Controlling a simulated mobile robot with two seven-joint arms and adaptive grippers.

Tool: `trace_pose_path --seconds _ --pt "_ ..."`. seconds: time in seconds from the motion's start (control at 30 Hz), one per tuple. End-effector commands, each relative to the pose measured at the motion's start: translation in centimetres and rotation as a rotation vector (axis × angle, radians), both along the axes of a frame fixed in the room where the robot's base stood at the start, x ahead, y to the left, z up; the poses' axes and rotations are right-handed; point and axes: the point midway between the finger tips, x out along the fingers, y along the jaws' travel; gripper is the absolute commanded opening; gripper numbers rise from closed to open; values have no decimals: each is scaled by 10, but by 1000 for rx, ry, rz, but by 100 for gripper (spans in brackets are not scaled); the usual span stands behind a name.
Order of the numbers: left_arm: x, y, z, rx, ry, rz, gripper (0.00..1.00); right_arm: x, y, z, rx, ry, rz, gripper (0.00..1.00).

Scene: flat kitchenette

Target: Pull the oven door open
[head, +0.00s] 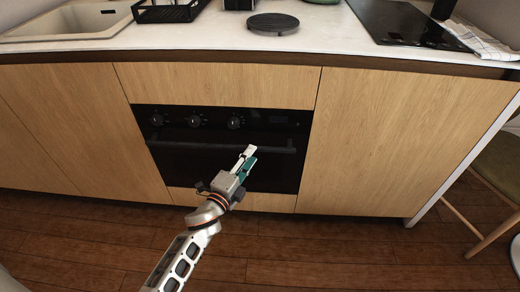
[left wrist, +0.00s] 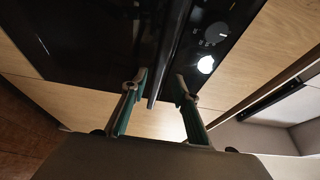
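The black oven (head: 218,121) is built into the wooden cabinet front. Its door (head: 185,168) looks closed, flush below the knob panel. A dark horizontal handle bar (head: 190,143) runs across the door's top. My left gripper (head: 249,153) is in front of the door's right half, its fingers pointing at the handle. In the left wrist view, the left gripper (left wrist: 158,84) has its two green-sided fingers apart. The end of the handle bar (left wrist: 166,62) lies between them, with a gap on each side. My right gripper is not in view.
The white counter (head: 220,40) above holds a black rack (head: 168,12), a round dark trivet (head: 273,23) and a black hob (head: 400,22). A chair (head: 495,175) stands at the right. The wooden floor (head: 330,250) before the oven is clear.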

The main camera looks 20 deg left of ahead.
Motion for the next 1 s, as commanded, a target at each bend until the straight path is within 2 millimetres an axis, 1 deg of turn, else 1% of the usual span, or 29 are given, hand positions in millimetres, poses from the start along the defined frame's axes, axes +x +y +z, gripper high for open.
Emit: trace_pose_path --seconds 0.03,0.1,0.2,0.33,0.5,0.73,0.83,0.87,1.0 --pt "8 -1 -3 0 3 -1 29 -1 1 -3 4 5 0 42" --pt "18 -2 -4 -1 4 0 29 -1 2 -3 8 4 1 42" --pt "31 -4 -4 0 5 0 29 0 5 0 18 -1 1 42" --pt "42 -5 -3 -2 4 0 29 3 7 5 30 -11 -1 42" --pt "48 -6 -3 -2 4 0 29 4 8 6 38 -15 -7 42" --pt "49 -6 -2 -2 3 0 29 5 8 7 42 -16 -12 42" --pt "48 -6 -2 -2 3 0 3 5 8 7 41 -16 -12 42" --pt "48 -6 -2 -2 3 0 0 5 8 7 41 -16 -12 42" --pt "48 -6 -2 -2 3 0 0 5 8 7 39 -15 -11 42"
